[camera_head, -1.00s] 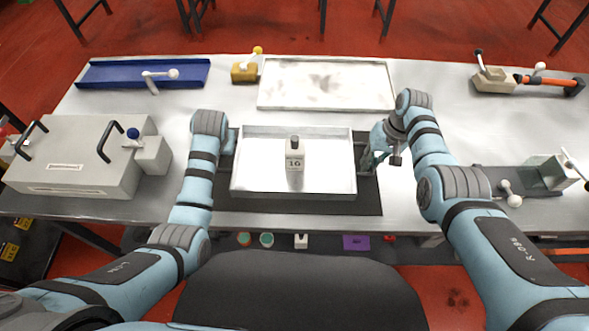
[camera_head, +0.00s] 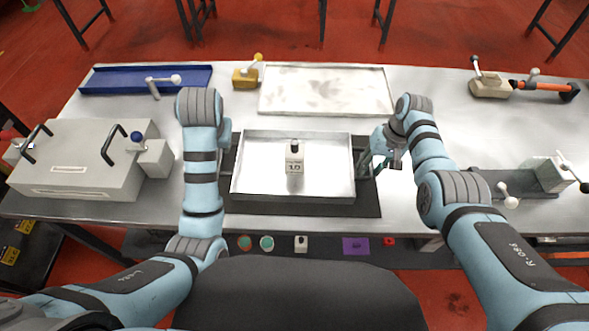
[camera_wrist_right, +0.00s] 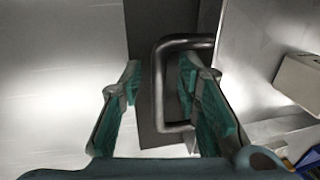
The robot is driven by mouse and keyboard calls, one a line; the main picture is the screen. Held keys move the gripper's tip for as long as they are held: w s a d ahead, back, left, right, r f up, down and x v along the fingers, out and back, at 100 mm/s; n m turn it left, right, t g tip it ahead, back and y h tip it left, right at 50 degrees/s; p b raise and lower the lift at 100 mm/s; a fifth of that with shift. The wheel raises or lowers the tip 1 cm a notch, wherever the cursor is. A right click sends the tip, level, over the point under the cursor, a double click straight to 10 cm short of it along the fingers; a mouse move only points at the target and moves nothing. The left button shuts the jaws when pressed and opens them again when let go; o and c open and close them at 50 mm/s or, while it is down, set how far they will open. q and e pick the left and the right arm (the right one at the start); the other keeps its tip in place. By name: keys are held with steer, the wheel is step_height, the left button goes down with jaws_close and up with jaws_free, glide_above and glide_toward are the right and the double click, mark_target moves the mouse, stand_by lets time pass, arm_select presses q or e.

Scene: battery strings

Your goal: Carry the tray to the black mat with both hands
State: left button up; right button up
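The tray (camera_head: 250,186) is a shallow pale metal tray lying on the black mat (camera_head: 300,208), which shows around its edges. A small block with a dark top and a number label (camera_head: 294,161) stands upright in the tray. My right gripper (camera_head: 369,165) is at the tray's right side. In the right wrist view its fingers (camera_wrist_right: 158,85) are open, with the upright bar of the dark tray handle (camera_wrist_right: 157,95) between them and a gap visible on the left. My left wrist is up at the tray's left side, and its fingers are hidden behind my arm.
A stained empty tray (camera_head: 325,90) lies behind. A blue tray (camera_head: 115,82) is at the back left, a grey box with handles (camera_head: 75,160) at the left. A clamp fixture (camera_head: 535,178) is on the right. The bench is clear between the right gripper and that fixture.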

step_height(320, 180, up, 12)
steer(key=d, duration=0.2)
steer(key=shift+d+f, duration=0.15)
